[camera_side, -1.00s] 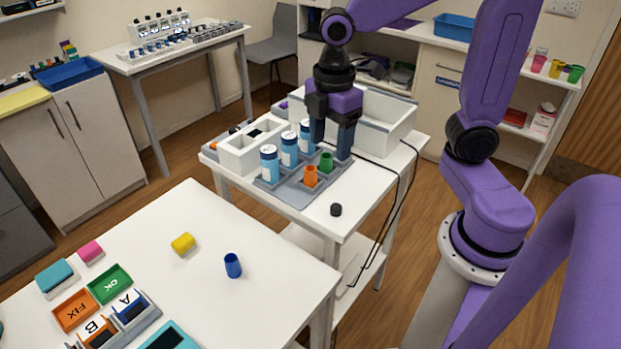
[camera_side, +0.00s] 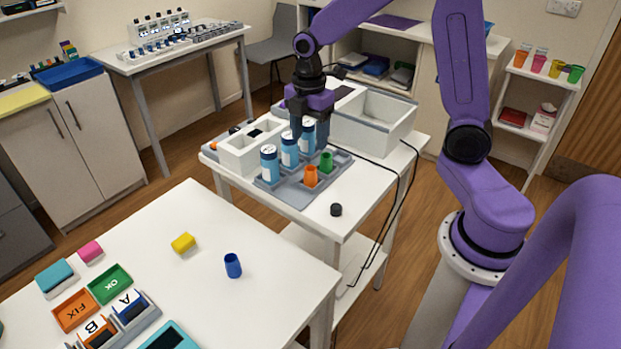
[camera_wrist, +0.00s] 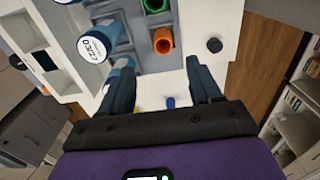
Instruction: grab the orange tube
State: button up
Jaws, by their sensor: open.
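The orange tube (camera_side: 311,177) stands upright in a grey rack (camera_side: 292,195) on the white side table, with a green tube (camera_side: 326,162) just behind it. In the wrist view the open-topped orange tube (camera_wrist: 163,41) shows ahead of my fingers, roughly midway between them sideways. My gripper (camera_side: 309,138) is open, pointing down behind the row of blue bottles (camera_side: 269,165), above and behind the orange tube and apart from it. The bottles partly hide the fingers in the side view. The wrist view shows both fingers of my gripper (camera_wrist: 160,72) spread with nothing held.
Several blue bottles with white caps stand close to my fingers; one shows beside the left finger (camera_wrist: 92,45). White bins (camera_side: 373,118) stand behind. A black cap (camera_side: 336,210) lies at the table's front. A blue cup (camera_side: 233,265) stands on the nearer table.

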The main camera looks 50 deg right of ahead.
send_over(311, 169)
jog(key=f, duration=0.5)
jog(key=shift+s+a, duration=0.1)
jog(key=shift+a, duration=0.3)
jog(key=shift+s+a+f, duration=0.1)
jog(key=shift+f, duration=1.2)
jog(key=shift+s+f, duration=0.1)
jog(key=shift+f, duration=1.2)
jog(key=c, duration=1.1)
